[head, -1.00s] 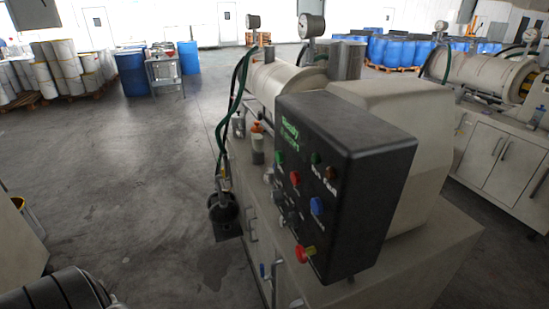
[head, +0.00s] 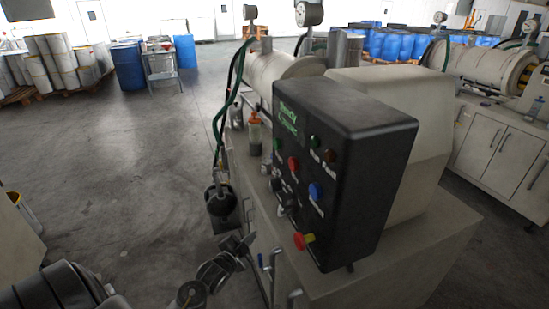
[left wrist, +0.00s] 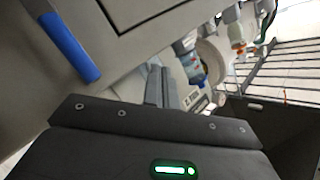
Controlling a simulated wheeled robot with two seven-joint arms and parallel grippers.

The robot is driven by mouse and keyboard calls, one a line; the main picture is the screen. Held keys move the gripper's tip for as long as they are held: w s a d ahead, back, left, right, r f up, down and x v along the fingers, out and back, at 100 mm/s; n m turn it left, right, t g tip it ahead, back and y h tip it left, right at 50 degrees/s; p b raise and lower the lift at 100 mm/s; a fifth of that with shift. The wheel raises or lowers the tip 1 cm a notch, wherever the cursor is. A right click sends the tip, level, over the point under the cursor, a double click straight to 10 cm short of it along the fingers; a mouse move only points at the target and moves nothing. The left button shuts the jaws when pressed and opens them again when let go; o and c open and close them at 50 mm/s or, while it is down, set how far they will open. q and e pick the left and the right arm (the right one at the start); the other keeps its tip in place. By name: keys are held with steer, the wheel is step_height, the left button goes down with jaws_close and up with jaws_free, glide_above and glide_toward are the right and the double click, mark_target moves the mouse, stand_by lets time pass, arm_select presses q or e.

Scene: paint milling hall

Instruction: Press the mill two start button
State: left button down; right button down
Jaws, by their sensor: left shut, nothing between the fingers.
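A black control box (head: 345,185) stands on the near end of the mill, its button face turned to the left and seen at a slant. The face has a small green button (head: 277,144), a red button (head: 293,163), a blue button (head: 315,190), dark knobs (head: 276,185) and a red and yellow stop button (head: 304,241). I cannot read which mill it belongs to. My left gripper (head: 240,241) is shut and empty, low beside the cabinet and apart from the buttons. In the left wrist view its fingers (left wrist: 160,88) point toward the cabinet side. My right gripper is out of view.
A blue handle (left wrist: 72,48) on the cabinet is close to the left gripper. Open floor (head: 120,200) lies to the left.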

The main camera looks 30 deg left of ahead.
mark_target(277, 144)
arm_select(q)
step_height(277, 144, up, 18)
steer(key=a+m+t, duration=0.2)
steer(key=m+t, duration=0.1)
steer(key=t, duration=0.1)
steer(key=s+d+r+m+t, duration=0.1)
steer(key=s+r+m+t, duration=0.1)
steer(key=r, duration=0.7)
steer(key=s+d+r+m+t+h+b, duration=0.1)
steer(key=s+r+m, duration=0.3)
steer(key=r, duration=0.4)
steer(key=shift+s+r+t+h, duration=0.15)
steer(key=shift+r+t+h, duration=0.2)
steer(key=shift+t, duration=0.55)
steer(key=shift+d, duration=0.1)
steer(key=w+d, duration=0.5)
steer(key=w, duration=0.2)
steer(key=shift+w+b, duration=0.15)
steer(key=shift+b, duration=0.2)
steer(key=shift+w+d, duration=0.1)
steer(key=shift+w, duration=0.05)
steer(key=shift+w+d, duration=0.15)
steer(key=shift+w, duration=0.05)
